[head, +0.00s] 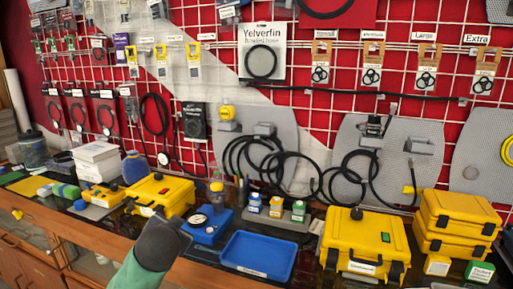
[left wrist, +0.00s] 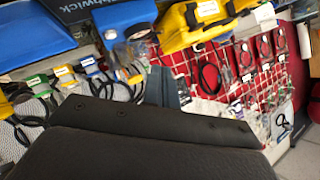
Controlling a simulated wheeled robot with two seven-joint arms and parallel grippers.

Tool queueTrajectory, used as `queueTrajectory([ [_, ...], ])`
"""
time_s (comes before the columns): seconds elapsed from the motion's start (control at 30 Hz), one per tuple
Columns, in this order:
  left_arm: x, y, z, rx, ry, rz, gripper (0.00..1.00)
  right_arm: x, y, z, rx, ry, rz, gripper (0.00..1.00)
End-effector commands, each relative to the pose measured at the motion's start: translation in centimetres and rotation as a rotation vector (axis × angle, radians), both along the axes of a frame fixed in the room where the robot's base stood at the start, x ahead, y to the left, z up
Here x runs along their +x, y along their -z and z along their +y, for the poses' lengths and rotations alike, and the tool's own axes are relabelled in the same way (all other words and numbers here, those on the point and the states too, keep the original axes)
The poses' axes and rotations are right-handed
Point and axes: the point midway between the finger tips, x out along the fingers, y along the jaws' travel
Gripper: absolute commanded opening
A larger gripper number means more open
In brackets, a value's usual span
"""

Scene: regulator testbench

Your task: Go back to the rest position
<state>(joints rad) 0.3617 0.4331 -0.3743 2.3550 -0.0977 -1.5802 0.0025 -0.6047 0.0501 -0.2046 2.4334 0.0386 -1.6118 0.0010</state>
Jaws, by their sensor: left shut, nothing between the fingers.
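My left gripper (head: 176,224) is dark grey with a green sleeve behind it and comes in from the lower left of the head view. It is shut and empty, held in front of the bench near the yellow case (head: 160,193) and the blue regulator unit with a gauge (head: 207,226). In the left wrist view, the dark gripper body fills the lower part and its fingers (left wrist: 162,88) point up toward the red wall. My right gripper is in neither view.
A blue tray (head: 258,255) lies right of my gripper. Another yellow case (head: 365,243) and stacked yellow cases (head: 455,220) stand further right. White boxes (head: 97,160) stand at left. Black hoses (head: 270,160) hang on grey panels along the red grid wall.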

Motion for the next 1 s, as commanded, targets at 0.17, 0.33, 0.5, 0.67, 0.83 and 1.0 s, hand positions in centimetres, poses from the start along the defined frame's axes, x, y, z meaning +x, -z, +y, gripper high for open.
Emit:
queueTrajectory([
  [0.17, -3.8, 6.5, -2.0, -0.107, 0.035, 0.156, 0.00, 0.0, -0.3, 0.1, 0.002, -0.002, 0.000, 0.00],
  [0.33, -7.5, 11.5, -3.7, -0.198, 0.057, 0.265, 0.00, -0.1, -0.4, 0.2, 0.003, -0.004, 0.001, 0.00],
  [0.5, -11.4, 16.0, -4.8, -0.277, 0.053, 0.364, 0.00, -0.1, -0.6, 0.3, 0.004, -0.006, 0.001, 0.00],
  [0.67, -15.3, 20.1, -5.4, -0.336, 0.027, 0.455, 0.00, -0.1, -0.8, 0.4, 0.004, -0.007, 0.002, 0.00],
  [0.83, -19.9, 24.3, -6.1, -0.390, -0.007, 0.557, 0.00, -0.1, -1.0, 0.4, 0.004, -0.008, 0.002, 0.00],
  [1.0, -25.0, 28.4, -6.8, -0.438, -0.046, 0.665, 0.00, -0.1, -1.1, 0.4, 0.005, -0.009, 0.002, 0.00],
])
